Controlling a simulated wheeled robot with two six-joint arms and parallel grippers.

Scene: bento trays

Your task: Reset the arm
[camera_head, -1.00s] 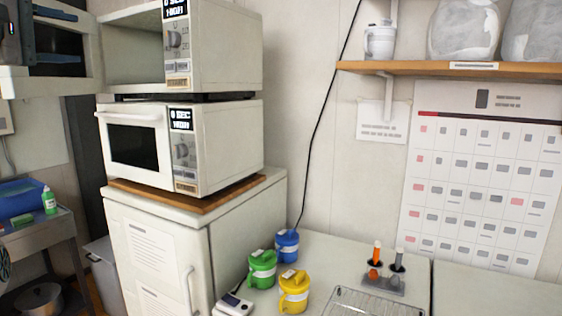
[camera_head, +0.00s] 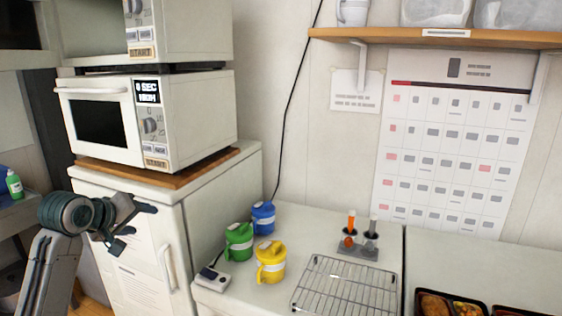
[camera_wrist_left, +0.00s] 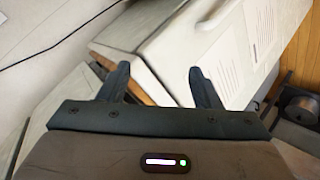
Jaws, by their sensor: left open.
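My left gripper (camera_head: 131,228) is at the lower left of the head view, in front of the white refrigerator (camera_head: 205,208). Its two dark fingers are spread and nothing is between them. The left wrist view also shows the open, empty fingers (camera_wrist_left: 160,76), with white cabinet-like surfaces beyond them. My right gripper does not show in either view.
A closed microwave (camera_head: 190,118) sits on a wooden board on the refrigerator, with another microwave (camera_head: 190,30) above it. Green (camera_head: 238,241), blue (camera_head: 263,217) and yellow (camera_head: 271,262) lidded cups stand on the counter beside a wire rack (camera_head: 345,287). Food trays (camera_head: 451,297) lie at lower right.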

